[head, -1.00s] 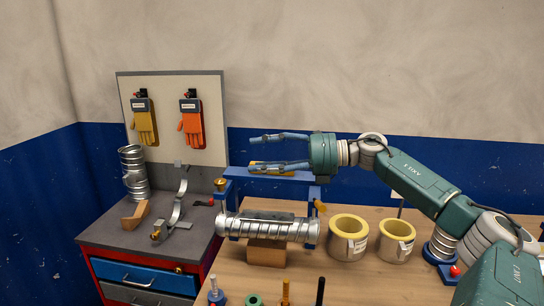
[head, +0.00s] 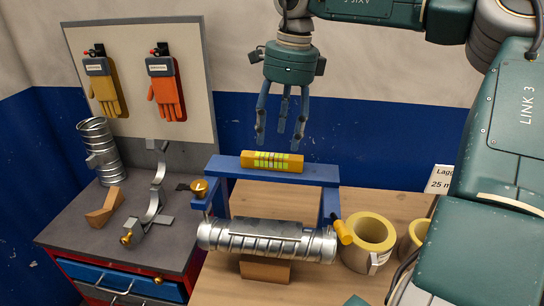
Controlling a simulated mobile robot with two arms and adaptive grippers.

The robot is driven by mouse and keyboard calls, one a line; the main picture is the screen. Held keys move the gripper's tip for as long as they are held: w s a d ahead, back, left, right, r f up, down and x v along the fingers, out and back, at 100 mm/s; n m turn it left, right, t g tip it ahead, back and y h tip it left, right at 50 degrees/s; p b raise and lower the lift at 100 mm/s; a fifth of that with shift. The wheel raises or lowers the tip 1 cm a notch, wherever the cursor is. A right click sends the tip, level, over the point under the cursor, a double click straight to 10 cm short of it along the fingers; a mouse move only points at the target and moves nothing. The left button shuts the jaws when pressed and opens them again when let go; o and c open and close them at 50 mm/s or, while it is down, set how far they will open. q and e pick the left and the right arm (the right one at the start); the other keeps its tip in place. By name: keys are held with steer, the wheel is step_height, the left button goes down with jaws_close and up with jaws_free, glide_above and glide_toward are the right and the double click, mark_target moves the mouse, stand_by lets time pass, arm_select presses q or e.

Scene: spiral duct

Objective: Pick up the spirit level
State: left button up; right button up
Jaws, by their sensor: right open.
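The spirit level (head: 272,161) is a short yellow-orange bar with a bright patterned top. It lies flat on the crossbar of a blue frame (head: 225,170). My right gripper (head: 282,138) hangs above it with its blue fingers pointing down, open and empty. The fingertips appear a little above the level and apart from it. My left gripper does not show.
A spiral duct (head: 268,241) lies in front of the frame on a wooden block (head: 265,270). Yellow-lined rings (head: 368,240) stand to the right on the table. A grey cabinet (head: 80,225) with brackets and a duct piece is at left.

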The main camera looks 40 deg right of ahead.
mark_target(272, 157)
steer(key=shift+f, duration=0.75)
steer(key=f+p, duration=0.1)
steer(key=w+f+p, duration=0.1)
steer(key=a+f+p, duration=0.1)
steer(key=f, duration=0.1)
steer(key=shift+w+f, duration=0.1)
steer(key=shift+w, duration=0.05)
steer(key=shift+f, duration=0.5)
steer(key=shift+d, duration=0.1)
steer(key=c, duration=1.3)
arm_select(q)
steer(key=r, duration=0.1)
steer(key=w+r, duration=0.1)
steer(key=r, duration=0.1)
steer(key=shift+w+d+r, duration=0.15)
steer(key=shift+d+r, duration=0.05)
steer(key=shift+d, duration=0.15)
arm_select(e)
steer(key=shift+c, duration=0.2)
steer(key=shift+w, duration=0.1)
